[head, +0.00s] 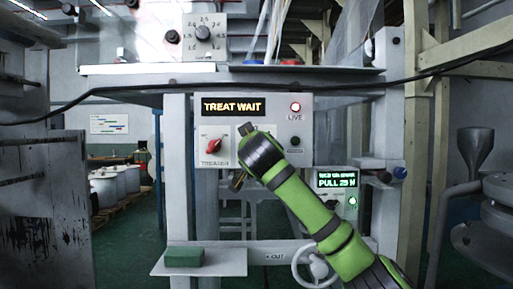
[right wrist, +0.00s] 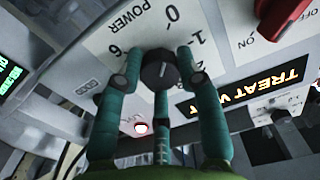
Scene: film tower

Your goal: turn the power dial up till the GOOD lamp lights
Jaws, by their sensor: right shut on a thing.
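The power dial (right wrist: 160,70) is a black knob on a grey panel, with POWER and the numbers 0, 1 and 6 showing around it in the right wrist view. My right gripper (right wrist: 158,80) is shut on it, its teal fingers around the knob. The dial's setting cannot be read clearly. In the head view my right gripper (head: 238,180) and arm hide the dial. The panel display (head: 234,106) reads TREAT WAIT. The LIVE lamp (head: 295,106) is lit red. A dark, unlit lamp (head: 295,141) sits below it, its label too small to read. My left gripper is out of view.
A red treater switch (head: 214,146) sits left of the dial. A lower box with a green display (head: 338,180) reads PULL. A handwheel (head: 318,266) and a green block (head: 184,257) on a ledge are below. A black cable (head: 150,88) crosses above the panel.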

